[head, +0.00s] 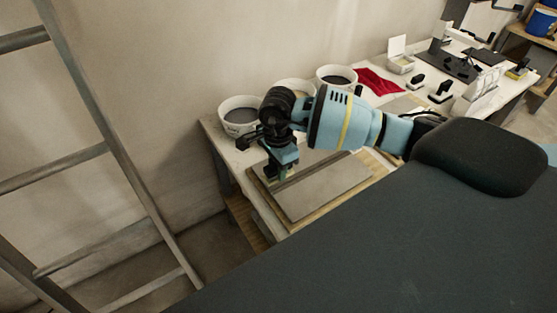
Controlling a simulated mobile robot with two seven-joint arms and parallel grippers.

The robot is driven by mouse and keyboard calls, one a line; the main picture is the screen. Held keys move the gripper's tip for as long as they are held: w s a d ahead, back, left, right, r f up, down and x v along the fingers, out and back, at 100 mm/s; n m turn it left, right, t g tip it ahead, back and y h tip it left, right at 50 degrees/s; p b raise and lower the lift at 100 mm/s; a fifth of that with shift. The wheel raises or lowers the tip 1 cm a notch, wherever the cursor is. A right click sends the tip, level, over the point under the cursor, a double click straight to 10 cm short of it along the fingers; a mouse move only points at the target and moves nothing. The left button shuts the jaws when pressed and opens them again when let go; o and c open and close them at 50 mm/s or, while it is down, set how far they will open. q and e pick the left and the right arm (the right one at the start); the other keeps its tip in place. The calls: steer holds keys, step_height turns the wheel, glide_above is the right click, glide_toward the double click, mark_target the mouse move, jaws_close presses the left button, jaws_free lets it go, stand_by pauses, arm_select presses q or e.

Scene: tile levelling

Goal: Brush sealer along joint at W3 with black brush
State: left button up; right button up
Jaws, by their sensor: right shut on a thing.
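My right gripper (279,160) reaches in from the right and points down over the left end of the tiled board. It is shut on a small dark thing that its fingers mostly hide; it may be the black brush, but I cannot tell for sure. A grey tile (325,188) lies on a wooden board (291,227) on the table. A dark joint line (312,174) runs along the tile's far side. The gripper is at the left end of this line; I cannot tell whether the held thing touches it. No W3 mark is readable. My left gripper is out of view.
White tubs with dark contents (239,117) (336,78) stand along the wall, with another partly behind my arm. A red cloth (380,82), a white box (400,62) and black-handled tools (441,92) lie farther right. A ladder (109,150) leans at the left.

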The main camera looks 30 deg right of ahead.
steer(key=shift+r+p, duration=0.45)
steer(key=shift+r, duration=0.95)
